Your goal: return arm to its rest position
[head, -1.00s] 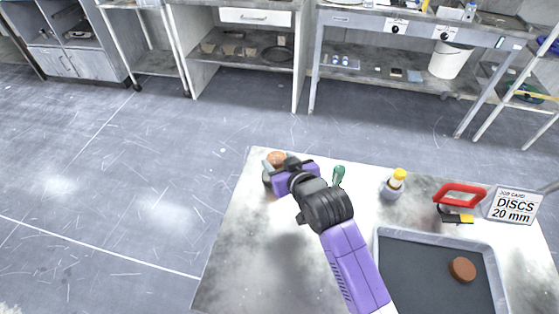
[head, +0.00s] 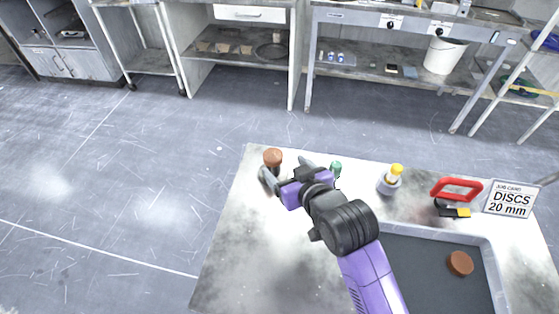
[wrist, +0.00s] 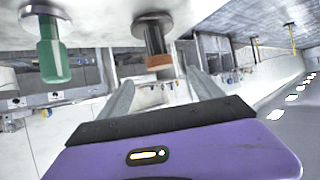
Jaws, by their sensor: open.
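My purple arm reaches over the pale bench (head: 240,235) in the head view. My gripper (head: 286,173) is open and empty, low over the bench's far left part. In the wrist view, which looks upside down, its two fingers (wrist: 160,92) stand apart with nothing between them. A brown-topped piece with a dark body (head: 272,157) stands just beyond the fingers; it also shows in the wrist view (wrist: 155,42), apart from them. A green-handled piece (head: 336,166) is right of the gripper, partly hidden behind it, and shows in the wrist view (wrist: 53,52).
A yellow-capped bottle (head: 391,182), a red-handled tool (head: 456,188) and a job card reading "DISCS 20 mm" (head: 511,200) stand along the back. A grey tray (head: 488,252) at front right holds a brown disc (head: 460,263). The bench's left front is clear.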

